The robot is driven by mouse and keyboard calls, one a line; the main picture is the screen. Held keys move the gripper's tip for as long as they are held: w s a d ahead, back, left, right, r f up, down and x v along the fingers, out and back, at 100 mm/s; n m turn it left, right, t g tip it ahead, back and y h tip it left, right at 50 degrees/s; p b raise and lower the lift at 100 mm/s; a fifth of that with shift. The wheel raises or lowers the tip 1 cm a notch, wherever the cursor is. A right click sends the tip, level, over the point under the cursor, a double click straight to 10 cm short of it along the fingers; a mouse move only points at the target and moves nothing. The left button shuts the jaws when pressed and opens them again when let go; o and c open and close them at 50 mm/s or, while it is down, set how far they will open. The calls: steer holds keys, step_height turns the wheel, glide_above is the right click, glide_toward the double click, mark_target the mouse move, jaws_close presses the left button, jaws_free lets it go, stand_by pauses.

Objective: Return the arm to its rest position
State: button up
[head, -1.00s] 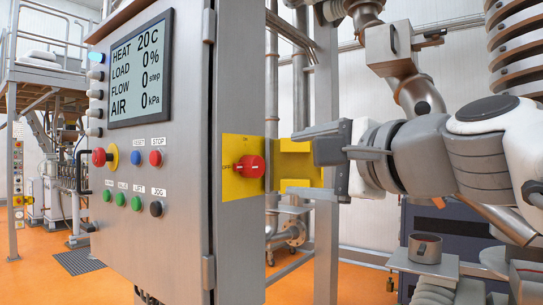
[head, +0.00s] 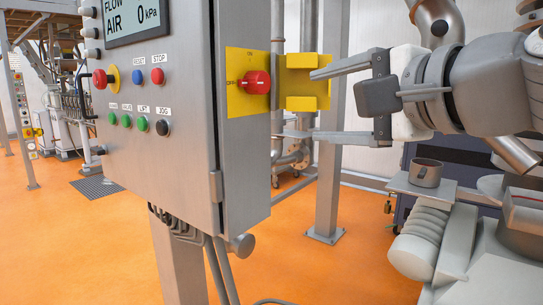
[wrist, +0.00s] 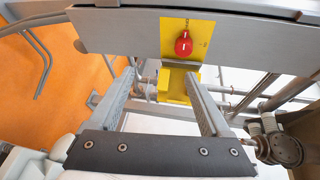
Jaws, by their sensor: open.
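My gripper (head: 312,105) is open and empty, level in the air to the right of the control cabinet (head: 185,180). Its two fingers point left toward the cabinet's side. A red rotary switch (head: 257,82) on a yellow plate (head: 240,104) sits on that side, apart from the fingertips. A yellow bracket (head: 300,88) stands just behind the gripper's fingertips in the head view. In the wrist view the red switch (wrist: 183,44) shows beyond the fingers, and my gripper (wrist: 160,82) has nothing between its jaws.
The cabinet front carries a display (head: 137,18) and several coloured buttons. A steel post (head: 328,190) stands behind the gripper, and pipes (head: 292,150) run beside it. A dark blue unit (head: 440,168) is at the back right. Orange floor is clear below.

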steer(key=s+d+f+n+g+h+p, duration=0.1)
steer(key=s+d+f+n+g+h, duration=0.2)
steer(key=f, duration=0.7)
steer(key=s+d+f+n+g+h, duration=0.1)
steer(key=s+f+n+g+h, duration=0.15)
steer(key=f+n, duration=0.6)
steer(key=s+d+f+n+g+h+p, duration=0.1)
steer(key=s+d+f+g+h, duration=0.25)
steer(key=f, duration=0.95)
step_height(320, 180, up, 18)
steer(key=a+y+p, duration=0.1)
steer(key=p, duration=1.5)
steer(key=shift+s+f+t, duration=0.2)
steer(key=shift+f+t, duration=0.05)
steer(key=shift+t, duration=0.15)
